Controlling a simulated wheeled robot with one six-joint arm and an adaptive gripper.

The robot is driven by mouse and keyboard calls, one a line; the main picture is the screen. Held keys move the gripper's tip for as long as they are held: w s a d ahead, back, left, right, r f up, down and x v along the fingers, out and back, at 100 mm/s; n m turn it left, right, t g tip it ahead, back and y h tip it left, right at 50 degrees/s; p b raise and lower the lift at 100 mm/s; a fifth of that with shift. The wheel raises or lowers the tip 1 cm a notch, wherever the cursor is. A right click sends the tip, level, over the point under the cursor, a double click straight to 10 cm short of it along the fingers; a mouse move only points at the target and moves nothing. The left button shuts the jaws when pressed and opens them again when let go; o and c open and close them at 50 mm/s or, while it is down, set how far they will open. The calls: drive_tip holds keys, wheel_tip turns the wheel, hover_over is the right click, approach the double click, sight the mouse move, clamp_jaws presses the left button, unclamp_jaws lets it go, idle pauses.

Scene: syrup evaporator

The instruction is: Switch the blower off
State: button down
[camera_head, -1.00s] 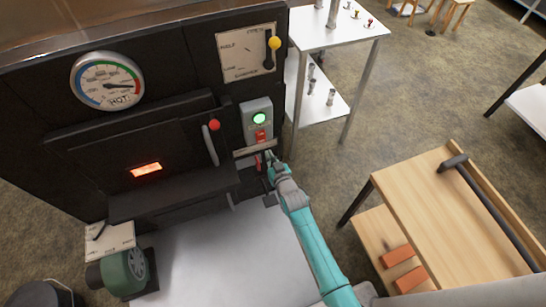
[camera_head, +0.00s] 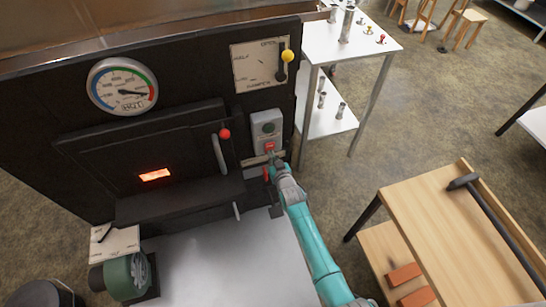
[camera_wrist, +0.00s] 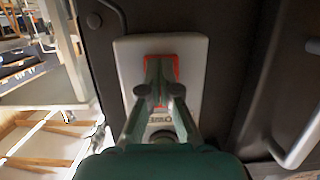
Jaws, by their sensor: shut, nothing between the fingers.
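The grey switch box (camera_head: 257,130) is on the black front of the evaporator, right of the firebox door. Its round lamp (camera_head: 268,128) is dark green and unlit. The red rocker switch (camera_head: 270,147) is below the lamp. My gripper (camera_head: 271,162) is shut and empty, with its tips at the switch. In the wrist view the fingertips (camera_wrist: 160,64) lie over the red rocker (camera_wrist: 148,66) and cover much of it; they look in contact or very close. The green blower (camera_head: 124,274) stands at the lower left.
The firebox door handle with a red knob (camera_head: 225,134) is just left of the box. The yellow-knobbed damper lever (camera_head: 288,56) is above it. A white table (camera_head: 320,42) stands to the right, and a wooden cart (camera_head: 430,215) at lower right.

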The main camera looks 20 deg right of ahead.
drive_tip(key=f+v, duration=0.1)
drive_tip(key=v, duration=0.5)
drive_tip(key=shift+s+f, duration=0.25)
drive_tip(key=shift+s, duration=0.35)
drive_tip(key=f+v, duration=0.2)
drive_tip(key=v, duration=1.3)
drive_tip(key=s+f+v, duration=0.1)
drive_tip(key=f+v, duration=0.1)
drive_tip(key=v, duration=1.2)
drive_tip(key=s+r, duration=1.9)
drive_tip(key=r, duration=0.1)
drive_tip(key=shift+s, duration=0.35)
